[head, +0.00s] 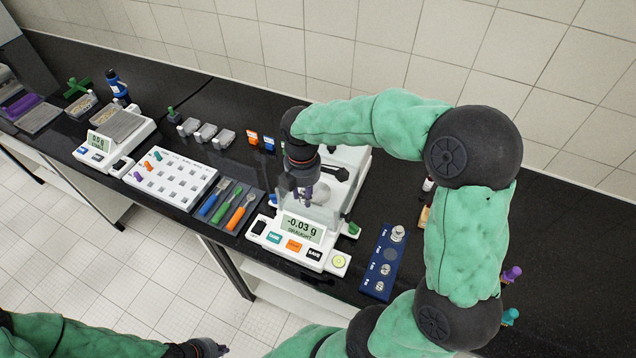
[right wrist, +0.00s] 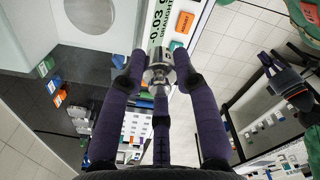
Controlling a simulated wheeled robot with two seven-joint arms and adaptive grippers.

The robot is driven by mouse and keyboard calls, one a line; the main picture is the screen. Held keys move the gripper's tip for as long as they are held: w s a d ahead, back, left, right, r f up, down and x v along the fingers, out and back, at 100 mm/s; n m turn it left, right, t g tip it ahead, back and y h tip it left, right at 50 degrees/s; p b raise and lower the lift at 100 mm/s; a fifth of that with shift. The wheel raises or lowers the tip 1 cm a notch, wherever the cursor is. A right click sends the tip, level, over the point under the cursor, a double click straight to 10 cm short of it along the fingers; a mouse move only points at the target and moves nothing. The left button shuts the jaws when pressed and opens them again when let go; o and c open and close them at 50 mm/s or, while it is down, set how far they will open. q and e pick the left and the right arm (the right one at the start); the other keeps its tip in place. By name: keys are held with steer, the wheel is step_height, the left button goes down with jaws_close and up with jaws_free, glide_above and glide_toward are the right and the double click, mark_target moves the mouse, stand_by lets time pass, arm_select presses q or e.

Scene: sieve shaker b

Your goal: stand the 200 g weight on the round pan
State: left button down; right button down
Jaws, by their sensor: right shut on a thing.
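My right gripper (head: 306,195) is over the front of the balance (head: 300,242), in front of its clear draught shield. In the right wrist view its purple fingers (right wrist: 158,75) are shut on a shiny metal weight (right wrist: 159,78). The held weight is not clear in the head view. The display reads -0.03 g, DRAUGHT. My left gripper (head: 208,347) is low at the bottom edge, its fingers unclear.
A blue weight block (head: 372,284) with several weights and one empty-looking seat stands right of the balance. Left of the balance lie a tool tray (head: 218,226), a white perforated rack (head: 150,190) and another scale (head: 122,158). Small bottles stand behind.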

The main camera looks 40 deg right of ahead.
steer(key=w+d+f, duration=0.4)
steer(key=d, duration=0.2)
glide_above(318, 191)
steer(key=f, duration=0.4)
steer(key=shift+s+a+f, duration=0.1)
steer(key=shift+s+a, duration=0.15)
steer(key=shift+a, duration=0.1)
steer(key=shift+w+d+f, duration=0.1)
steer(key=shift+d+f, duration=0.15)
steer(key=shift+f, duration=0.2)
steer(key=shift+w+f, duration=0.1)
steer(key=shift+f, duration=1.45)
steer(key=shift+f, duration=0.1)
steer(key=c, duration=0.9)
jaws_free()
steer(key=shift+c, duration=0.2)
